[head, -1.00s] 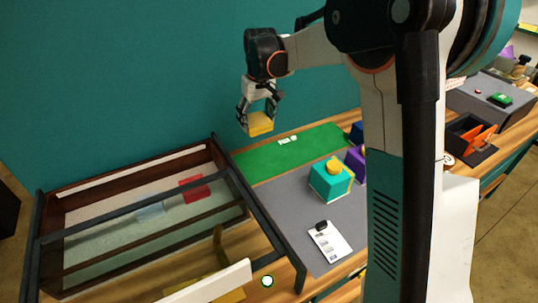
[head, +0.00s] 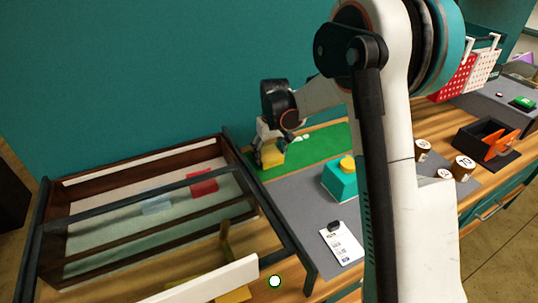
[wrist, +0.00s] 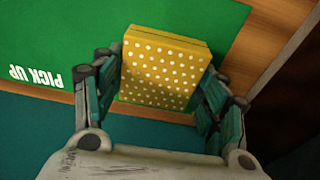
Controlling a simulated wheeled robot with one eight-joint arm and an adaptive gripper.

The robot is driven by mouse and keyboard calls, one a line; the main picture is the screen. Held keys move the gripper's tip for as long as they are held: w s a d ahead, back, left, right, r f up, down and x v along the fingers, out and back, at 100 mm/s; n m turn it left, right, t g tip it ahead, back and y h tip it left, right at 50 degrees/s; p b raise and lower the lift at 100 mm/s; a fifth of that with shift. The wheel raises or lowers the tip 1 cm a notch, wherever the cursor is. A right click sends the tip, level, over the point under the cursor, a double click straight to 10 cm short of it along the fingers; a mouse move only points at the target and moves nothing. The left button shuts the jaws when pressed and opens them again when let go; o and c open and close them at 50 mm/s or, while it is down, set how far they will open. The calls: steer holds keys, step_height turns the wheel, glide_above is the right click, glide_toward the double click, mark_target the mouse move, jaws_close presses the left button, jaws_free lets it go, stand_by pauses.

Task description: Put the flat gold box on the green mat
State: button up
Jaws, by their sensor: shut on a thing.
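The flat gold box (head: 272,159), yellow with white dots on its top in the wrist view (wrist: 165,68), is held between the fingers of my gripper (head: 269,154). The fingers stand on both sides of it in the wrist view (wrist: 165,95). The green mat (head: 325,143) lies behind and below the box at the back of the table; its white "PICK UP" lettering shows in the wrist view (wrist: 35,77). The box is at the mat's left end, near its edge, partly over the wood in the wrist view. I cannot tell whether it touches the mat.
A glass-topped wooden case (head: 150,215) stands close left of the gripper. A teal box with a yellow top (head: 340,182) and a white card (head: 341,243) are on the grey surface in front. Several labelled round items (head: 464,168) and a black tray (head: 487,137) are farther right.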

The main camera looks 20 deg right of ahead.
mark_target(271, 156)
steer(key=o, duration=1.1)
steer(key=shift+f, duration=0.15)
steer(key=s+r+p, duration=0.1)
steer(key=s+r, duration=0.2)
steer(key=r, duration=0.3)
steer(key=s+r+t+p, duration=0.1)
steer(key=s+r, duration=0.2)
steer(key=r, duration=0.4)
steer(key=s+r+p, duration=0.1)
steer(key=s+r, duration=0.3)
steer(key=r, duration=0.2)
steer(key=shift+s+d+r+m+t, duration=0.1)
steer(key=shift+s+m+t, duration=0.45)
steer(key=shift+s, duration=3.5)
steer(key=shift+s+r+m+t, duration=0.15)
steer(key=shift+s+t, duration=0.75)
steer(key=shift+s, duration=3.15)
steer(key=shift+s+d+f+m+t, duration=0.1)
steer(key=shift+s+m+t, duration=0.5)
steer(key=shift+s, duration=3.45)
